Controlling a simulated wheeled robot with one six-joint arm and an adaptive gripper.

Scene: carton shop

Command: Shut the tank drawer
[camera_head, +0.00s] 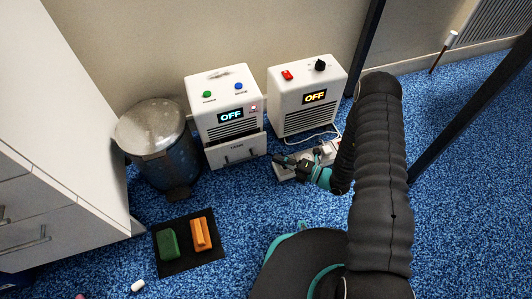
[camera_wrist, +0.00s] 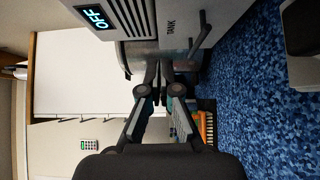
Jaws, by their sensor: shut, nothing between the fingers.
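The tank drawer (camera_head: 236,152) is the bottom front of the left white appliance (camera_head: 222,97), with a dark handle and the label TANK. Its front stands a little out from the body. In the wrist view the drawer front (camera_wrist: 206,22) shows sideways at the top, with the TANK label. My gripper (camera_head: 281,160) is shut and empty, to the right of the drawer front in the head view. In the wrist view its fingertips (camera_wrist: 160,68) are close together near the drawer; I cannot tell whether they touch it.
A second white appliance (camera_head: 307,95) stands to the right, with a power strip (camera_head: 292,170) on the floor before it. A metal pedal bin (camera_head: 158,145) stands to the left. Blue carpet is clear between.

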